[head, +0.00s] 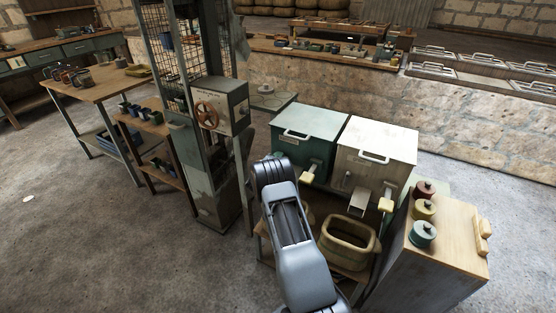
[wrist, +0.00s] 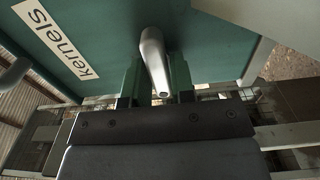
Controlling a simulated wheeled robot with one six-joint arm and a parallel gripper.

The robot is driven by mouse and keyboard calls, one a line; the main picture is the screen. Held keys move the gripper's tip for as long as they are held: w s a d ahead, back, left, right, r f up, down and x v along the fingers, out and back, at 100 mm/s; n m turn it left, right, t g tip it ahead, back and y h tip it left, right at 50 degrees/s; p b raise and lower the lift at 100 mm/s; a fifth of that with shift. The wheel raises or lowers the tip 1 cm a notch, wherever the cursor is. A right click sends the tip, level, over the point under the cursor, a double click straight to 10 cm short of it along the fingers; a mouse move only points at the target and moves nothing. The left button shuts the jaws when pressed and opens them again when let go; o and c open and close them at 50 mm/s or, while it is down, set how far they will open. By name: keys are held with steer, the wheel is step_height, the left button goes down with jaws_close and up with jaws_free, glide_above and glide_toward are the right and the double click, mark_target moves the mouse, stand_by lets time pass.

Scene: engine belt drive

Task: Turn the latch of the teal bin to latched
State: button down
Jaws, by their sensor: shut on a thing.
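The teal bin (head: 311,122) stands on a low wooden stand, next to a white bin, with a pale handle on its lid. In the wrist view its teal front (wrist: 95,30) fills the top, with a label reading "kernels" (wrist: 55,38). The latch (wrist: 153,62) is a smooth grey lever on that front, pointing toward the wrist camera. My gripper (wrist: 154,78) has its two dark green fingers on either side of the lever, shut on it. In the head view my own arm hides the gripper and the latch.
The white bin (head: 376,143) stands close on the right, with a chute and a yellow-ended lever. A yellow-ended lever (head: 306,177) also juts from the teal bin.

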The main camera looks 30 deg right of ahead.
steer(key=c, duration=1.2)
jaws_free()
steer(key=shift+s+d, duration=0.1)
steer(key=shift+d, duration=0.15)
steer(key=shift+o, duration=0.7)
steer(key=shift+a, duration=0.2)
steer(key=shift+a, duration=0.1)
steer(key=p+v, duration=0.1)
steer(key=v, duration=1.2)
steer(key=shift+a, duration=0.25)
steer(key=shift+s, duration=0.1)
